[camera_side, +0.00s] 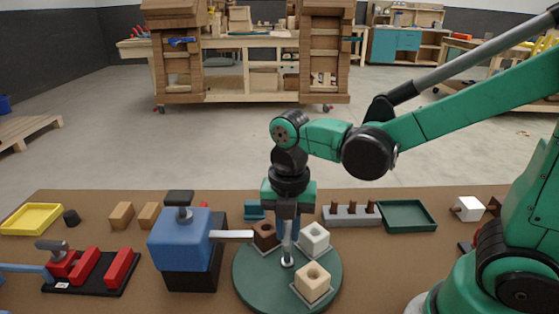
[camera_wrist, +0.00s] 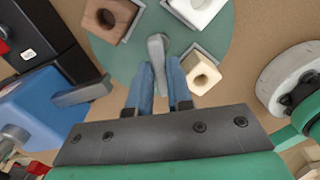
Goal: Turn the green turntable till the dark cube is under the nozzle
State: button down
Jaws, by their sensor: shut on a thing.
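The green turntable (camera_side: 262,288) carries a dark brown cube (camera_side: 265,235), a white cube (camera_side: 314,239) and a beige cube (camera_side: 312,283), each with a hole on top. My gripper (camera_side: 288,245) points down over the turntable. Its blue fingers (camera_wrist: 160,92) are shut on a grey handle (camera_wrist: 156,48) near the middle of the turntable. The nozzle (camera_side: 232,236) is a grey bar sticking out from a blue block (camera_side: 180,238). In the side view its tip is just left of the dark cube. In the wrist view the dark cube (camera_wrist: 107,18) lies apart from the nozzle (camera_wrist: 84,94).
A red and black fixture (camera_side: 92,270) and a yellow tray (camera_side: 31,218) are at the left. Behind the turntable are a grey peg rack (camera_side: 351,215) and a green tray (camera_side: 407,216). A white block (camera_side: 468,208) stands at the right.

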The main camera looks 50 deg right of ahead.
jog(key=shift+n, duration=5.5)
jog(key=c, duration=0.8)
grip_release()
jog(key=shift+r, duration=2.8)
